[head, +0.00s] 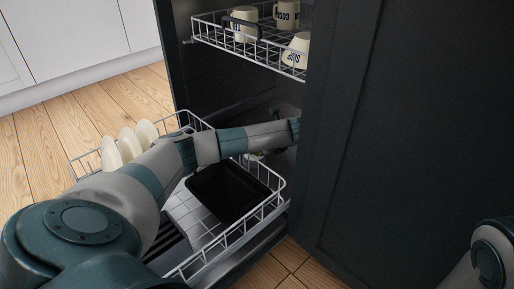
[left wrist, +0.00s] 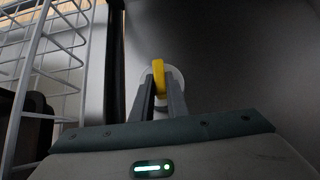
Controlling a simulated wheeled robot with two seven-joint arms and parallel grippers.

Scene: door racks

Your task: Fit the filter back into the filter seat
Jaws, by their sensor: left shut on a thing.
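My left gripper (left wrist: 159,92) is shut on the yellow upright grip of the filter (left wrist: 159,68) in the left wrist view. A pale round part (left wrist: 175,74) shows around and behind the yellow grip, close to the dark grey floor of the machine (left wrist: 235,60). I cannot tell whether this round part is the filter's body or the filter seat, nor whether the filter is seated. In the head view my left arm reaches over the lower rack into the machine, and the gripper is hidden there. My right gripper is out of view.
The lower rack (head: 266,209) is pulled out, with white plates (head: 129,143) and a black tray (head: 226,190). It also shows at the left wrist view's left (left wrist: 28,92). The upper rack (head: 217,41) holds cups (head: 286,14). A dark panel (head: 420,130) stands right.

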